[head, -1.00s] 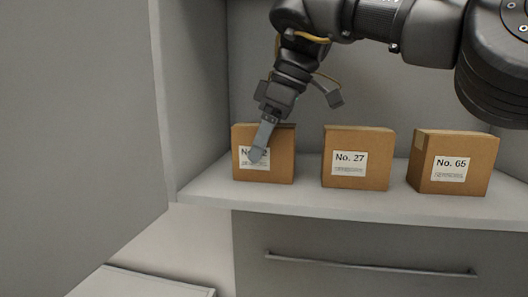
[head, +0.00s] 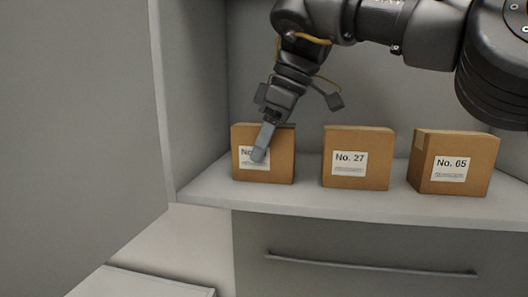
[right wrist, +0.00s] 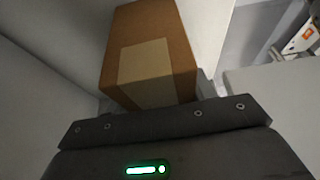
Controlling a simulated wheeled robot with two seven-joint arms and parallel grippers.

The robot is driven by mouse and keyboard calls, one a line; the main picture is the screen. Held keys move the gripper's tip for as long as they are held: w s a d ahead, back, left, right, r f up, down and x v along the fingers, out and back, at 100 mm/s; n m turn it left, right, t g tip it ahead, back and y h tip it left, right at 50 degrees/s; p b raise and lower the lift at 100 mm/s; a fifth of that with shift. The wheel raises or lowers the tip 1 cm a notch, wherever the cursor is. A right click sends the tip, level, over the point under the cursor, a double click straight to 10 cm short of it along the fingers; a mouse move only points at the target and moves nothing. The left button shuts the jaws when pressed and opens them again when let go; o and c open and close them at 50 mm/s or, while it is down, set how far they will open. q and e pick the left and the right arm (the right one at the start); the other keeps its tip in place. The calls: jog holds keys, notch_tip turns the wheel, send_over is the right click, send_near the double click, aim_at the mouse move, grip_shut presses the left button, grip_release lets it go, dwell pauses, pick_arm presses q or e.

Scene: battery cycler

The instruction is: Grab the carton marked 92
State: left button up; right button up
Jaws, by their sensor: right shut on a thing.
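A brown carton (head: 280,168) stands upright at the left of the shelf, with a white label that starts "No". My right gripper's finger covers the rest of the number. My right gripper (head: 264,144) reaches down from above and is shut on this carton, one finger across its front face. The other finger is hidden behind it. The carton (right wrist: 148,45) also shows in the right wrist view, with a pale tape strip on it, between the jaws. It appears to rest on the shelf still. My left gripper is not in view.
A carton marked No. 27 (head: 372,168) and a carton marked No. 65 (head: 470,160) stand to the right on the same shelf (head: 308,204). A grey side wall is close on the left. A drawer handle (head: 370,266) is below.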

jog(key=shift+c, duration=0.8)
jog(key=shift+r, duration=0.15)
jog(key=r, duration=0.7)
jog(key=shift+s+a+r, duration=0.1)
jog(key=shift+s+r, duration=0.1)
jog(key=shift+s, duration=0.1)
jog(key=shift+s+f+b, duration=0.4)
jog(key=shift+s+b, duration=0.35)
jog(key=shift+b, duration=0.25)
jog(key=s+a+b, duration=0.1)
jog(key=s+b, duration=0.2)
jog(key=s, duration=1.5)
jog(key=shift+a+r, duration=0.2)
jog(key=shift+r, duration=0.1)
